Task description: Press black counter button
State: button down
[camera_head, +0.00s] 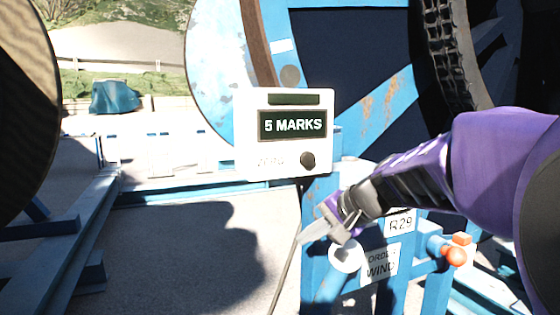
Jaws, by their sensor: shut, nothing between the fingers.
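The counter (252,148) is a white box with a dark display that reads "5 MARKS". Its round black button (308,160) sits at the lower right of the face, beside faint lettering. My gripper (303,239) is shut and empty, at the end of my purple arm. In the picture it is below the button and points to the lower left, apart from it. How far it is from the counter in depth I cannot tell.
Behind the counter stands a blue reel frame (375,110) with a dark chain (447,55). Signs "R29" (401,223) and "ORDER WIND" (381,263) hang below my wrist. An orange-red knob (456,256) is at the lower right. Open ground (190,250) lies at the lower left.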

jog(key=shift+r, duration=0.1)
jog(key=shift+s+d+r, duration=0.1)
jog(key=shift+s+d, duration=0.2)
jog(key=shift+s, duration=0.5)
jog(key=shift+s+d, duration=0.35)
jog(key=shift+s, duration=0.4)
jog(key=shift+s+d+r, duration=0.1)
jog(key=shift+s+d, duration=0.2)
jog(key=shift+s, duration=0.5)
